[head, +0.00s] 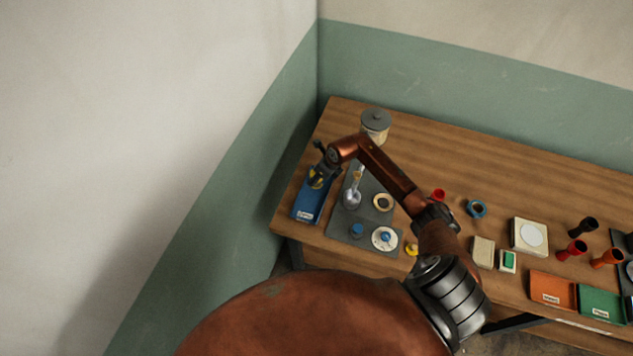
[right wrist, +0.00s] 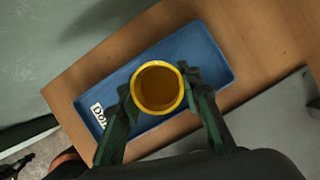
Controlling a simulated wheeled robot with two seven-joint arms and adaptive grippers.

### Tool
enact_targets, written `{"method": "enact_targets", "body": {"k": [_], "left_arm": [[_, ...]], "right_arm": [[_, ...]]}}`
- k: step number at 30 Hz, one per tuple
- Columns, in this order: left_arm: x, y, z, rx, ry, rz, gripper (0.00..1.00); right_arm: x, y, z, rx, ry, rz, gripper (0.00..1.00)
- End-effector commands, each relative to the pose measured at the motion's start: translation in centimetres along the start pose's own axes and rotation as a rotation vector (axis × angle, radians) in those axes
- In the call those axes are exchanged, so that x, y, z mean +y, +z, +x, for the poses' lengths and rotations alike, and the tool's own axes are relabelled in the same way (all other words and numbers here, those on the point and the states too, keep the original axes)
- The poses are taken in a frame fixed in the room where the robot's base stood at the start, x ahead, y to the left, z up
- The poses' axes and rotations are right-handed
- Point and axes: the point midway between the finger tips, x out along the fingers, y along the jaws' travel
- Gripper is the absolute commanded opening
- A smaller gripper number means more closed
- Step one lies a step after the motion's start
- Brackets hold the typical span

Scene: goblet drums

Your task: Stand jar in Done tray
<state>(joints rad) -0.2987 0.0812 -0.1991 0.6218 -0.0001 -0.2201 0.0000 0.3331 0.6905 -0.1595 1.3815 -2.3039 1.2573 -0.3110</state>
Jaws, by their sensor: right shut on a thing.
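The jar (right wrist: 158,87) has a yellow rim and an amber inside, seen from above in the right wrist view. My right gripper (right wrist: 157,84) is shut on it, one finger on each side. The jar looks upright over the blue tray (right wrist: 205,54), whose white label starts with "Don". I cannot tell whether its base touches the tray floor. In the head view the blue tray (head: 308,208) lies at the table's left end, with my right gripper (head: 320,174) over its far part; a little yellow of the jar shows there. My left gripper is not in view.
A grey mat (head: 340,222) right of the tray holds a glass vessel (head: 351,198), a ring-shaped piece (head: 383,202) and a white dish (head: 385,238). A lidded jar (head: 375,127) stands behind. Orange (head: 552,288) and green (head: 600,303) trays lie far right.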

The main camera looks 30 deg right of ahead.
Motion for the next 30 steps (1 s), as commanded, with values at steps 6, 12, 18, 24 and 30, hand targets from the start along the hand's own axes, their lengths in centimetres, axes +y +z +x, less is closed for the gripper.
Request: {"method": "enact_targets", "body": {"k": [6, 12, 18, 24, 30], "left_arm": [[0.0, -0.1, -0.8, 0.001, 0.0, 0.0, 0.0], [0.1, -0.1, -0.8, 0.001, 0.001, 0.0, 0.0], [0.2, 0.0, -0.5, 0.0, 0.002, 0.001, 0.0], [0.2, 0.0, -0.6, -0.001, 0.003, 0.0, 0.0], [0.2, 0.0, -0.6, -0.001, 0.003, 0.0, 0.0]], "right_arm": [[0.1, -0.9, 2.5, -0.001, 0.002, 0.002, 0.03], [0.0, -1.1, 2.8, 0.0, 0.0, 0.0, 0.03], [0.0, -1.3, 3.1, 0.001, 0.0, -0.001, 0.34], [0.0, -1.2, 3.0, 0.0, 0.0, 0.0, 0.48], [0.0, -1.2, 3.0, 0.0, 0.0, 0.0, 0.5]]}}
